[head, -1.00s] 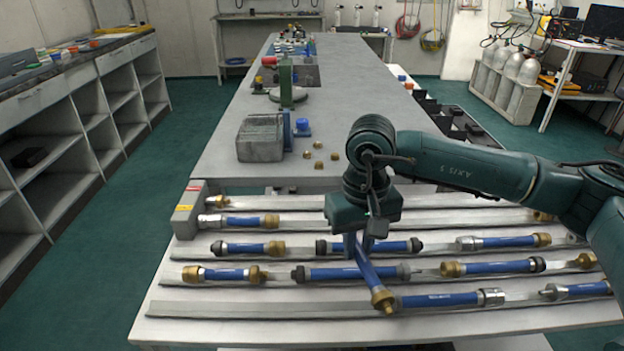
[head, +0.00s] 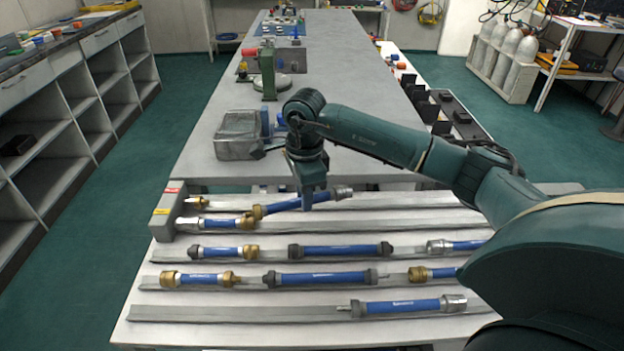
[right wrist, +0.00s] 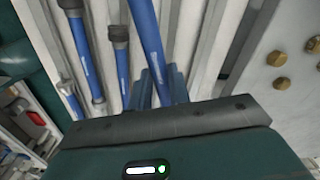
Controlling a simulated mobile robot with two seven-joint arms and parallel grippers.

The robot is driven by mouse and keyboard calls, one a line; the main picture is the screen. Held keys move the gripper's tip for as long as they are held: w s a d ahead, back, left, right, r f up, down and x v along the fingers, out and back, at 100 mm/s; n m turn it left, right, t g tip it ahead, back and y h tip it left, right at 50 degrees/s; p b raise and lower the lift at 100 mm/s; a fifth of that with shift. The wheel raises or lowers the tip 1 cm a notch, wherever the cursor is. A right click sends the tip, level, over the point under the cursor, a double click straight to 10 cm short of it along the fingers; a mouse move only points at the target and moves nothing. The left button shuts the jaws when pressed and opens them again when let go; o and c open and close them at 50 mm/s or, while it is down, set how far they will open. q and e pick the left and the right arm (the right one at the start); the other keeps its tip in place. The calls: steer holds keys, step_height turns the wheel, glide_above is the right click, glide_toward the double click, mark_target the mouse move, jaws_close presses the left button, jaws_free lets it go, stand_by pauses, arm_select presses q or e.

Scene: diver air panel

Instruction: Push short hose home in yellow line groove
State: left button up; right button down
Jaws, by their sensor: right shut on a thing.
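My right gripper (head: 308,203) is shut on a short blue hose (head: 288,205) above the back grooves of the rack. The hose has a brass end at left and a grey end at right. It lies nearly along the grooves, its grey end a little farther back. Its brass end is close to the brass end of a blue hose (head: 212,223) in the yellow line groove; I cannot tell if they touch. The yellow label (head: 160,211) is on the block at the rack's left. The right wrist view shows the held hose (right wrist: 149,40) between the fingers. My left gripper is not in view.
Other hoses lie in the nearer grooves, such as one with dark ends (head: 340,251) and one at the front (head: 402,306). A brass fitting (head: 196,202) sits in the rearmost groove. A grey box (head: 236,138) stands on the bench behind.

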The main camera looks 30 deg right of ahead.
steer(key=d+m, duration=0.1)
steer(key=m, duration=0.1)
steer(key=shift+d+m, duration=0.4)
steer(key=shift+d+f+m, duration=0.15)
steer(key=shift+f+m, duration=0.1)
steer(key=shift+m, duration=0.15)
steer(key=shift+f+b, duration=0.35)
steer(key=shift+f, duration=0.4)
steer(key=b, duration=0.3)
glide_above(302, 228)
steer(key=s+d, duration=0.1)
steer(key=d, duration=0.1)
step_height(302, 228, down, 4)
steer(key=shift+s+f, duration=0.1)
steer(key=shift+f+b, duration=0.45)
steer(key=shift+f, duration=0.25)
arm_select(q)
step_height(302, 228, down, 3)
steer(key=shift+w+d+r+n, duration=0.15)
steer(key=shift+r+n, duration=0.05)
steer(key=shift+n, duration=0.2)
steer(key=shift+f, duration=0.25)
arm_select(e)
steer(key=shift+w+a, duration=0.3)
steer(key=shift+a, duration=0.2)
steer(key=shift+w+a, duration=0.3)
steer(key=shift+a, duration=0.2)
steer(key=c, duration=1.2)
jaws_free()
steer(key=shift+c, duration=0.2)
